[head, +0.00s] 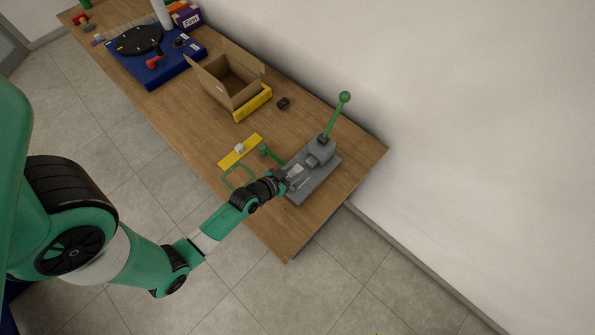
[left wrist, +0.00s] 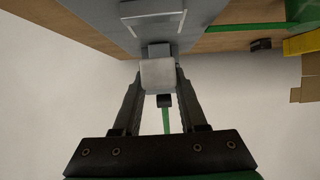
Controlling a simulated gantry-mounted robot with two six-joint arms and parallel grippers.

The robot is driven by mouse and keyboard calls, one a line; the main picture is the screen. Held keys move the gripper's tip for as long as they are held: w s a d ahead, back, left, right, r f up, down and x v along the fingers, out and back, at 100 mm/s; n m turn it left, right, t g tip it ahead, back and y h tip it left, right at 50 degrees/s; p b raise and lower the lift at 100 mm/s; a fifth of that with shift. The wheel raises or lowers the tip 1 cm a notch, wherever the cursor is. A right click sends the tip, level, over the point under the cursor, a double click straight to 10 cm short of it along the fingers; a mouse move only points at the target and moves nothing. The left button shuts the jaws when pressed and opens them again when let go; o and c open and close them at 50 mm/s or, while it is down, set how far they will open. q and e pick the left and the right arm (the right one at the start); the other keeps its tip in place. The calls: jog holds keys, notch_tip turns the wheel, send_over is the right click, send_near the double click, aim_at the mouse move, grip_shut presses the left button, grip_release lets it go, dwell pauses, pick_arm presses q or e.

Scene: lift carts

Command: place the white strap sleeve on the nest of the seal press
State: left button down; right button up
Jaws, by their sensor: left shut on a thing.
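The white strap sleeve (left wrist: 157,76) shows as a pale block between the fingertips of my left gripper (left wrist: 158,85) in the left wrist view. The gripper is shut on it. In the head view my left gripper (head: 284,182) is over the near left part of the grey seal press (head: 325,172), whose green lever (head: 334,118) stands up with a ball on top. In the left wrist view the press base (left wrist: 195,12) is at the top, close beyond the sleeve. I cannot tell whether the sleeve touches the nest. My right gripper is in neither view.
A yellow strip (head: 231,158) with a small white block (head: 239,148) lies left of the press. An open carton (head: 230,88), a small dark item (head: 283,103) and a blue board (head: 160,72) are farther along the wooden table (head: 185,125). A wall runs behind it.

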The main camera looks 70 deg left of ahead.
pick_arm(q)
jog(key=f, duration=0.1)
jog(key=f+b, duration=0.1)
jog(key=f, duration=0.1)
jog(key=shift+w+a+f+b, duration=0.2)
jog(key=shift+w+b, duration=0.1)
jog(key=shift+w, duration=0.1)
jog(key=shift+f, duration=0.35)
jog(key=shift+r, duration=0.1)
jog(key=shift+f, duration=0.2)
jog(key=shift+c, duration=2.3)
grip_release()
jog(key=shift+r, duration=0.1)
